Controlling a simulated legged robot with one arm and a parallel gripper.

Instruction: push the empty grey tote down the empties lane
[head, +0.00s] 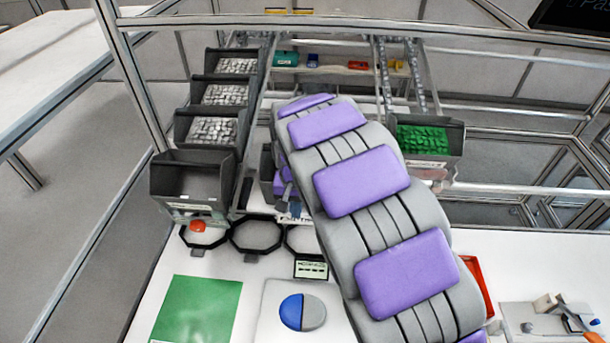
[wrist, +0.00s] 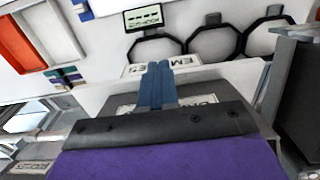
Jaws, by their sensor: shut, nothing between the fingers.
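My gripper (head: 291,203) is at the front of the middle lane, by a white label reading in part as EMPTIES; my arm covers much of this area. In the wrist view its blue fingers (wrist: 158,75) are together and empty, in front of that label (wrist: 135,69). A dark grey tote (head: 266,172) shows only as a narrow part just left of my gripper; its inside is hidden. Another dark grey tote (head: 185,182), seemingly empty, stands at the front of the left lane. I cannot tell whether my gripper touches either tote.
Totes of grey parts (head: 215,130) rise behind the left front tote. A tote of green parts (head: 422,139) stands right of my arm. Octagonal black rings (head: 256,235), a green mat (head: 197,309) and a blue-and-grey disc (head: 303,312) lie on the white bench. A red tray (head: 478,283) is at right.

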